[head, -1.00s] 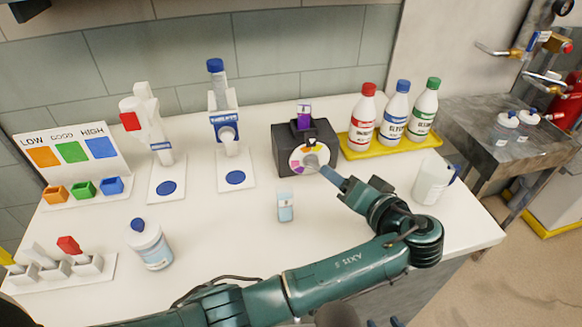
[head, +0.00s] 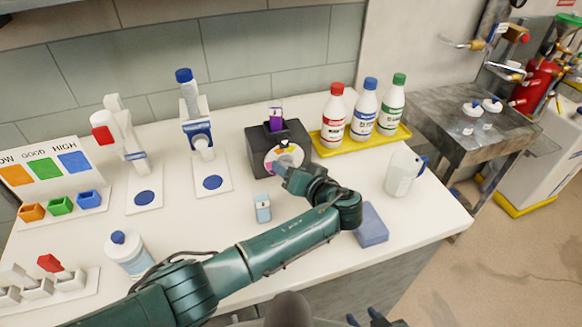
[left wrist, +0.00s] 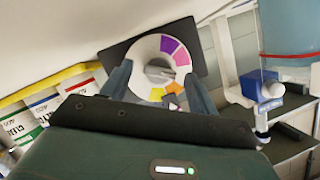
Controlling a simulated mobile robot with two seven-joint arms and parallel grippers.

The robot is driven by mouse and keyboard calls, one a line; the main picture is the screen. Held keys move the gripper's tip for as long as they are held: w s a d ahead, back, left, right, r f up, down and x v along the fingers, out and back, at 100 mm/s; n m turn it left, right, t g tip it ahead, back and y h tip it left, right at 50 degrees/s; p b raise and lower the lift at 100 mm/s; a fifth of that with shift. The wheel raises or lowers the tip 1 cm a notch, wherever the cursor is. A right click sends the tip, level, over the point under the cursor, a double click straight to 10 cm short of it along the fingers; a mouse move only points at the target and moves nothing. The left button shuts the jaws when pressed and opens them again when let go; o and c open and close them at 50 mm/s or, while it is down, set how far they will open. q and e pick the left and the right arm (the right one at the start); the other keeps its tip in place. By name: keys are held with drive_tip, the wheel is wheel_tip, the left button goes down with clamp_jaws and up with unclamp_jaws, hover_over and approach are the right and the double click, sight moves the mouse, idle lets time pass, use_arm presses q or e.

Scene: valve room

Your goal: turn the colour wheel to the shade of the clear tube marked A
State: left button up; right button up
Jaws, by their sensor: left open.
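The colour wheel (head: 284,158) is a white disc with coloured sectors on the front of a black box (head: 262,140). In the left wrist view the wheel (left wrist: 166,68) shows purple, magenta, orange and yellow sectors and a grey centre knob (left wrist: 160,72). A tube with purple content (head: 276,116) stands in the box top; no letter A is legible. My left gripper (head: 281,170) is at the wheel, its open fingers on either side of the knob in the left wrist view; contact cannot be told. My right gripper (head: 366,319) shows only fingertips, apart, at the bottom edge.
A small pale-blue vial (head: 262,208) stands in front of the box, close to my left arm. A yellow tray (head: 328,143) with three capped bottles is to the right.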

use_arm(q)
drive_tip(key=shift+w+a+f, duration=0.15)
drive_tip(key=shift+w+a, duration=0.05)
drive_tip(key=shift+w, duration=0.1)
use_arm(e)
drive_tip(key=shift+w+r, duration=0.1)
use_arm(q)
drive_tip(key=shift+c, duration=0.2)
drive_tip(key=c, duration=1)
drive_tip(key=shift+o, duration=0.2)
